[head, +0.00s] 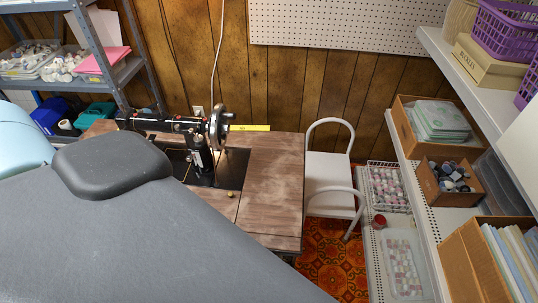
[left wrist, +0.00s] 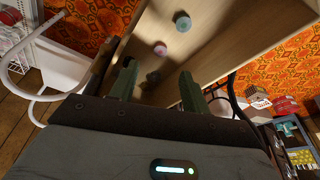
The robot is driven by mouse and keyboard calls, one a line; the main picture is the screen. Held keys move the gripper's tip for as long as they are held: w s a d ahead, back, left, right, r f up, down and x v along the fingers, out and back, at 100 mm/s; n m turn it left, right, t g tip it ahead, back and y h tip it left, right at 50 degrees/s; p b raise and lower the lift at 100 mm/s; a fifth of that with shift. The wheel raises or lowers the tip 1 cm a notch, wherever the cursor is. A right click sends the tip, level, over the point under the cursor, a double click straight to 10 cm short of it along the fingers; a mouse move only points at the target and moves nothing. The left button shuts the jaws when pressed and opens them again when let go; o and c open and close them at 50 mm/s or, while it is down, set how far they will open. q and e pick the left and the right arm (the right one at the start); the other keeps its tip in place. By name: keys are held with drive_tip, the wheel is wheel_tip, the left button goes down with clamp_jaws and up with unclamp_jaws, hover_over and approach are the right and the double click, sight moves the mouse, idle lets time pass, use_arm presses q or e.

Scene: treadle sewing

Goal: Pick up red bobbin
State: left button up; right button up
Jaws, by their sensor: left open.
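My left gripper (left wrist: 158,70) is open and empty in the left wrist view, its two dark green fingers spread apart over a pale wooden drawer-like surface (left wrist: 225,35). Three small round bobbin-like pieces lie on that surface. A pinkish-red one (left wrist: 160,48) lies just beyond the gap between the fingertips, apart from both. A dull green one (left wrist: 152,77) lies in shadow between the fingers. A teal one (left wrist: 182,21) lies farther off. The pinkish-red one is the nearest in colour to a red bobbin. My left gripper is hidden in the head view, and my right gripper is not seen.
The black sewing machine (head: 190,135) stands on the wooden table (head: 270,190). A white chair (head: 328,170) is right of it. Shelves with boxes (head: 440,125) line the right side. A small red round item (head: 380,221) sits on the lower right shelf. My grey arm covers the lower left.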

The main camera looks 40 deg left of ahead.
use_arm(q)
drive_tip(key=b+x, duration=0.1)
drive_tip(key=x, duration=0.5)
drive_tip(key=shift+s+f, duration=0.1)
drive_tip(key=shift+f, duration=0.15)
drive_tip(key=shift+a+f+b, duration=0.15)
drive_tip(key=shift+f+b, duration=0.15)
drive_tip(key=shift+b, duration=0.05)
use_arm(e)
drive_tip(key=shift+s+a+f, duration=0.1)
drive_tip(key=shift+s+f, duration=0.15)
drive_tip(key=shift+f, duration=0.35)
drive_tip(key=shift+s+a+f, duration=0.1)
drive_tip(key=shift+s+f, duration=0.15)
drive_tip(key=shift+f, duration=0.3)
use_arm(q)
drive_tip(key=c, duration=0.9)
clamp_jaws()
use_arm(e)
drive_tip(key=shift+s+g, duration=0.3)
